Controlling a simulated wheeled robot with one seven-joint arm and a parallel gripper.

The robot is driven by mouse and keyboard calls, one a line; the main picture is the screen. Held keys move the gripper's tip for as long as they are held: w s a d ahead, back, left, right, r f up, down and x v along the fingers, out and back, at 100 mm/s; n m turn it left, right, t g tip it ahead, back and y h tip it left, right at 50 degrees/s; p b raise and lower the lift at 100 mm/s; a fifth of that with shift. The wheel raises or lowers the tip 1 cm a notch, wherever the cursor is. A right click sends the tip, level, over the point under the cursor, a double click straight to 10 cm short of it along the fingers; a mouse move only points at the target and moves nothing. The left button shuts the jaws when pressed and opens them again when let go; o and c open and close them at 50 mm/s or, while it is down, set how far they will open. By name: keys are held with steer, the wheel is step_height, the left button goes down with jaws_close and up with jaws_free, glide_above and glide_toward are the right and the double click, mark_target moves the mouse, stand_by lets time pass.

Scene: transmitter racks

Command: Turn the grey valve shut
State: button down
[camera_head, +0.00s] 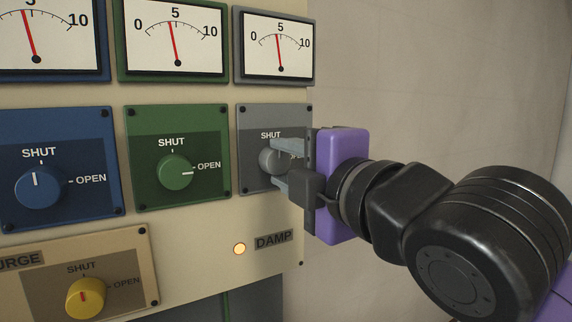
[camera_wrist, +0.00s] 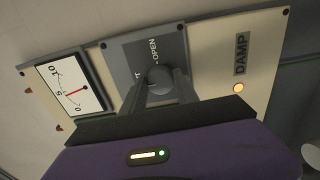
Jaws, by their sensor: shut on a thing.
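The grey valve is a round knob (camera_head: 269,160) on a grey plate (camera_head: 247,122) at the right of the panel, marked SHUT above and OPEN to its right. It also shows in the wrist view (camera_wrist: 160,77). My gripper (camera_head: 280,162) reaches in from the right, its two fingers above and below the knob and closed on it. In the wrist view the fingertips (camera_wrist: 160,85) meet the knob's sides. The knob's pointer is mostly hidden by the fingers, so I cannot tell which mark it points to.
A green knob (camera_head: 175,172) points at OPEN; a blue knob (camera_head: 40,187) points at SHUT. A yellow knob (camera_head: 85,298) sits lower left. The grey gauge (camera_head: 277,48) above reads just under 5. A lamp (camera_head: 239,249) beside the DAMP label (camera_head: 273,240) is lit.

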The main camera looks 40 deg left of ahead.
steer(key=shift+f, duration=0.1)
steer(key=c, duration=0.9)
jaws_free()
steer(key=b+v, duration=0.1)
steer(key=v, duration=0.6)
steer(key=shift+s+d, duration=0.2)
steer(key=shift+d, duration=0.1)
